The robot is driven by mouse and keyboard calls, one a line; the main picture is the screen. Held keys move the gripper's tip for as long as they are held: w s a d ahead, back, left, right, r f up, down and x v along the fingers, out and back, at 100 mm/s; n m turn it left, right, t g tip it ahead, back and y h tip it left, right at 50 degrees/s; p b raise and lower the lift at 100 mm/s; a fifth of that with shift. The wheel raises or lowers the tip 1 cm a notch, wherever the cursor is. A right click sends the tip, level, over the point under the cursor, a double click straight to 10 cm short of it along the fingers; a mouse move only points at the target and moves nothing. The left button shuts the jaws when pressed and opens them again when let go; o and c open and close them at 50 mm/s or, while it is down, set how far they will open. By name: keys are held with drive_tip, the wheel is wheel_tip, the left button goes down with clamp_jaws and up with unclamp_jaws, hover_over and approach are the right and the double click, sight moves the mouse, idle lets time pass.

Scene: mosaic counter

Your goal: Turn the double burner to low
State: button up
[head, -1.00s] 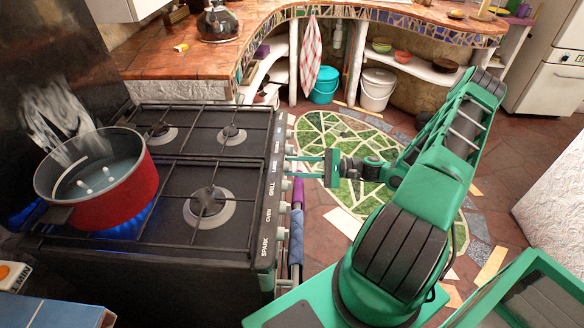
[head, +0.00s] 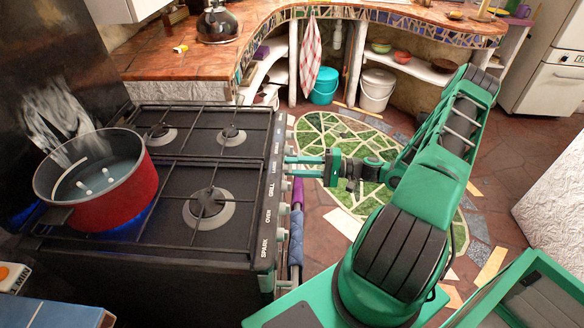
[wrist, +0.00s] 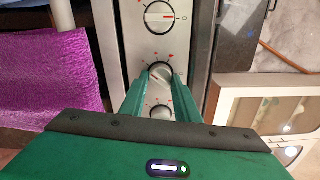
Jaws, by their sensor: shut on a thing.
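The black stove (head: 160,250) stands at the left in the head view, with a row of knobs along its right-hand front edge. My gripper (head: 290,164) reaches this edge from the right. In the wrist view my gripper (wrist: 160,82) is shut on a round stove knob (wrist: 160,70), with one finger on each side. The knob's pointer is mostly hidden between the fingers. A red pot (head: 118,198) sits on the near-left burner, with a faint blue flame (head: 120,232) under it. I cannot read the held knob's label.
Other knobs lie above (wrist: 160,16) and below (wrist: 160,112) the held one in the wrist view. A purple cloth (wrist: 45,75) hangs close by on the left.

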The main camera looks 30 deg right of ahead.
idle(0.3)
drive_tip(key=o, duration=1)
drive_tip(key=shift+o, duration=0.2)
drive_tip(key=v, duration=1)
drive_tip(key=shift+s+d, duration=0.2)
drive_tip(key=shift+d, duration=0.15)
drive_tip(key=shift+a, duration=0.1)
